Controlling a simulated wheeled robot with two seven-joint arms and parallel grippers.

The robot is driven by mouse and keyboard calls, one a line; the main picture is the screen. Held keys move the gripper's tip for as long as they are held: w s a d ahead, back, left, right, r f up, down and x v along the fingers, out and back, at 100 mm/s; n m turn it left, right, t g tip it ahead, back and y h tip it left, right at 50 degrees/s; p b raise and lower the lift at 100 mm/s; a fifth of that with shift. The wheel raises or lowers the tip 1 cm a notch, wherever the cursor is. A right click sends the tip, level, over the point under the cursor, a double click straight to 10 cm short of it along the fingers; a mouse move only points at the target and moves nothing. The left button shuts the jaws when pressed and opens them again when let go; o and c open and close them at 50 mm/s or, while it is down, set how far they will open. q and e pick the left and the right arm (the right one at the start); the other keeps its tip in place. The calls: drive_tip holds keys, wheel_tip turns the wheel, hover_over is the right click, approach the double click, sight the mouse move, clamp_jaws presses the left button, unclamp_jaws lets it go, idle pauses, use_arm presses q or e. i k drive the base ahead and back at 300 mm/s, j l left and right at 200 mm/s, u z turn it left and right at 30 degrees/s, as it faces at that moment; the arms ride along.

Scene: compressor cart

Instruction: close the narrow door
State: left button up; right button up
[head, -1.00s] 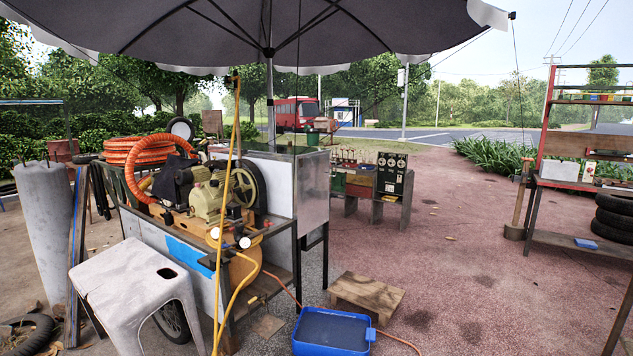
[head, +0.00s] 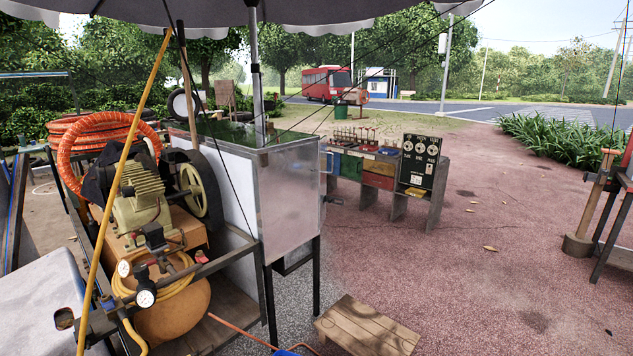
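The compressor cart carries a box-shaped cabinet with a white side (head: 230,185) and a grey metal end face (head: 290,200), standing on dark legs. I cannot tell which panel is the narrow door, or whether it stands open. The compressor (head: 140,205), with a tan tank (head: 175,305) and a spoked wheel (head: 195,190), sits to the left of the cabinet. Neither of my grippers is in view.
A tool bench with a gauge board (head: 420,165) stands behind. The red paving (head: 480,290) at right is mostly clear.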

sight(322, 144)
drive_tip(key=i+l+u, duration=0.2)
drive_tip(key=i+l, duration=0.45)
drive_tip(key=l+z, duration=0.2)
drive_tip(key=i+l+z, duration=0.2)
drive_tip(key=l, duration=0.15)
drive_tip(key=i+l+z, duration=0.25)
drive_tip(key=i+l, duration=0.15)
drive_tip(key=i+l+z, duration=0.3)
drive_tip(key=i+l, duration=0.15)
drive_tip(key=i+l+z, duration=0.25)
drive_tip(key=i, duration=0.25)
drive_tip(key=i+l+z, duration=0.25)
drive_tip(key=i, duration=0.2)
drive_tip(key=i+u, duration=0.2)
drive_tip(key=i, duration=0.3)
drive_tip(key=i+l+u, duration=0.15)
drive_tip(key=i, duration=0.3)
drive_tip(key=i+u, duration=0.2)
drive_tip(key=i, duration=0.3)
drive_tip(key=i+j+u, duration=0.1)
drive_tip(key=i+u, duration=0.15)
drive_tip(key=u, duration=0.15)
drive_tip(key=i+u, duration=0.5)
drive_tip(key=u, duration=0.25)
drive_tip(key=i+l+u, duration=0.15)
drive_tip(key=u, duration=0.25)
drive_tip(key=i, duration=0.1)
